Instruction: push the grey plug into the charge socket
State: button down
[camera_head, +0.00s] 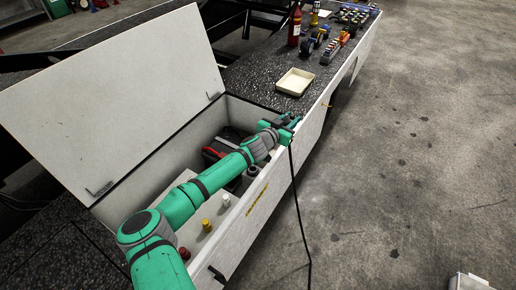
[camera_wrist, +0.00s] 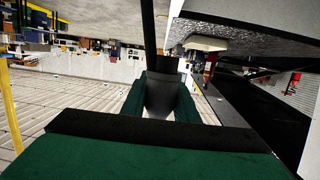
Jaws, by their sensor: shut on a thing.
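My gripper (camera_head: 288,124) is at the upper right end of the open compartment, over its outer wall. In the wrist view its two green fingers (camera_wrist: 160,105) are shut on the grey plug (camera_wrist: 160,92), one finger on each side. A black cable (camera_wrist: 149,35) runs up from the plug in that view. In the head view the cable (camera_head: 296,195) hangs from my gripper down the outside of the wall to the floor. The plug is too small or hidden to make out there. I cannot make out the charge socket in either view.
The compartment (camera_head: 262,190) has a raised white lid (camera_head: 115,95) on its left. Inside are a dark unit with a red handle (camera_head: 212,153) and red, yellow and white knobs (camera_head: 206,225). A cream tray (camera_head: 295,82) and a red bottle (camera_head: 294,28) stand beyond my gripper.

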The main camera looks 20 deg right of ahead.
jog(key=w+a+f, duration=0.2)
jog(key=a+f, duration=0.4)
jog(key=f, duration=0.2)
jog(key=w+a+f, duration=0.2)
jog(key=a+f, duration=0.4)
jog(key=f, duration=0.2)
jog(key=shift+w+f, duration=0.25)
jog(key=shift+f, duration=0.1)
jog(key=shift+a+g, duration=0.2)
jog(key=shift+g, duration=0.1)
jog(key=shift+s+f, duration=0.1)
jog(key=shift+f, duration=2.95)
jog(key=shift+f, duration=1.45)
jog(key=c, duration=1.3)
grip_release()
